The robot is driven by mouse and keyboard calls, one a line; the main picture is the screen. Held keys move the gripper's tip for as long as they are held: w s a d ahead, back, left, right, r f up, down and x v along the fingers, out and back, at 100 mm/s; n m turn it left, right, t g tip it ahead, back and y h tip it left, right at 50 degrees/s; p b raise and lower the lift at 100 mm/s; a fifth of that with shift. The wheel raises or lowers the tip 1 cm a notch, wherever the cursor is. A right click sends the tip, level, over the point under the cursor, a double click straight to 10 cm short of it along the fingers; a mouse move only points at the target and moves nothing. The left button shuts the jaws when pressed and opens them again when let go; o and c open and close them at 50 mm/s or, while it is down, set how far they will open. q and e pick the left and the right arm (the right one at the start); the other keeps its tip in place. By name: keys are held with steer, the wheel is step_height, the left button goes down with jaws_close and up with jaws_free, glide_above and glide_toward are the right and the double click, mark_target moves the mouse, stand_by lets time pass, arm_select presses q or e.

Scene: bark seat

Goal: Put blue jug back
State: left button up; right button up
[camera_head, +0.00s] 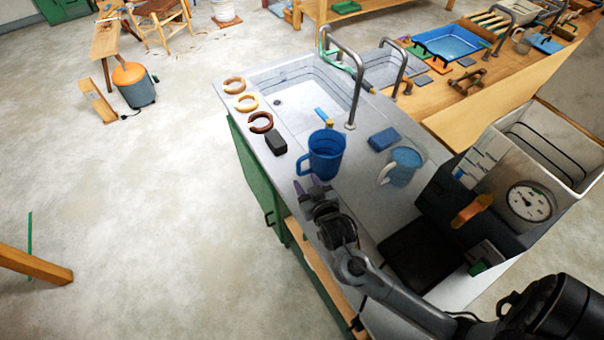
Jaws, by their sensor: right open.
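A blue jug (328,157) stands upright on the grey sink counter (392,219), its handle facing left. My right gripper (314,187) reaches in from the lower right and is open. Its fingertips are just in front of the jug's lower left side, below the handle. I cannot tell whether they touch the jug. A second, lighter blue jug (406,164) with a pale handle stands to the right. My left gripper is not in view.
A dark block (276,142) and several curved rings (261,122) lie along the counter's left edge. A blue block (384,139) lies behind the jugs. The sink (300,98) and tall taps are behind. A machine with a dial (530,201) stands at right.

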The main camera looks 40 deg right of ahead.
steer(key=v, duration=0.5)
steer(key=shift+s, duration=0.1)
stand_by(0.4)
